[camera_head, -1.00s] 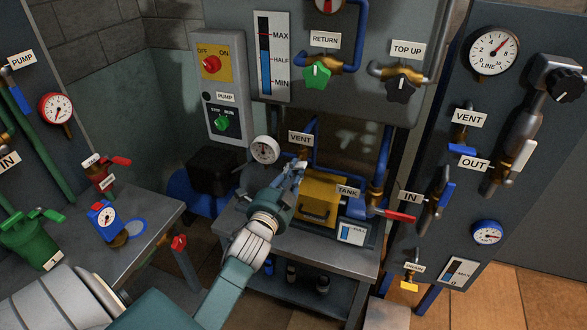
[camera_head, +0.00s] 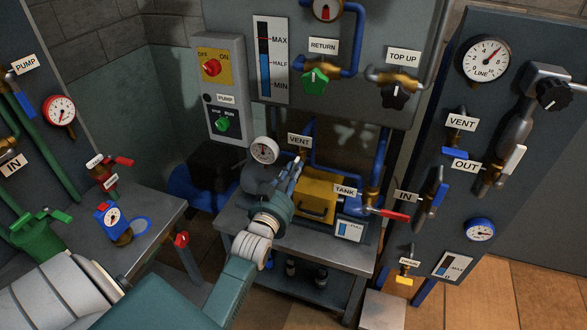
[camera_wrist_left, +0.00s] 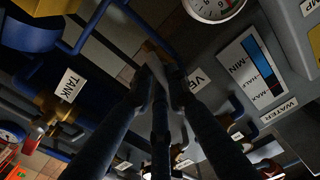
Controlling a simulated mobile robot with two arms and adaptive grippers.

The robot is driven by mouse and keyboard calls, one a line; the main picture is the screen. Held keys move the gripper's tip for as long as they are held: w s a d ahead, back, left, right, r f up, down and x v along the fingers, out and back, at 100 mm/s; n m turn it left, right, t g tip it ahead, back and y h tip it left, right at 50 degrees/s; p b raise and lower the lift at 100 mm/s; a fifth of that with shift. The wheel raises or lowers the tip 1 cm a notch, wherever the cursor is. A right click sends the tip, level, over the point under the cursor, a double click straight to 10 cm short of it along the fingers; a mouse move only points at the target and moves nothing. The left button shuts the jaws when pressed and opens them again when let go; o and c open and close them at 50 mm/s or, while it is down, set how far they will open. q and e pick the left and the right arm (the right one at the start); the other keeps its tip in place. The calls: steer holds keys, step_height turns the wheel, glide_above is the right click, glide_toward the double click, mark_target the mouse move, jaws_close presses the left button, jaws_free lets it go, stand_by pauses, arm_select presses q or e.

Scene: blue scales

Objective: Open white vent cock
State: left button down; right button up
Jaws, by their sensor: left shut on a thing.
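A VENT label (camera_head: 299,141) hangs at the back of the bench unit, above a yellow box (camera_head: 318,192). The vent cock there is mostly hidden by my left gripper (camera_head: 297,166), which reaches up to it just below the label. In the left wrist view my left gripper (camera_wrist_left: 163,82) is shut on the cock's pale lever (camera_wrist_left: 171,75), between the two dark fingertips. Brass of the cock (camera_wrist_left: 151,52) shows just beyond the tips, and the VENT label (camera_wrist_left: 196,80) is beside them. How far the lever is turned cannot be told. My right gripper is not in view.
A round white gauge (camera_head: 264,150) stands left of the vent. The TANK valve's red lever (camera_head: 394,215) sticks out to the right. Another VENT label (camera_head: 461,122) with a blue lever (camera_head: 455,153) is on the right panel. A blue pipe (camera_head: 380,160) runs close by.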

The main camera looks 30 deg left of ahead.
arm_select(q)
steer(key=shift+n+p, duration=0.45)
steer(key=shift+n, duration=1.05)
steer(key=c, duration=1.7)
jaws_free()
steer(key=shift+s, duration=0.1)
steer(key=v, duration=1.1)
steer(key=shift+s, duration=0.4)
steer(key=shift+f, duration=0.1)
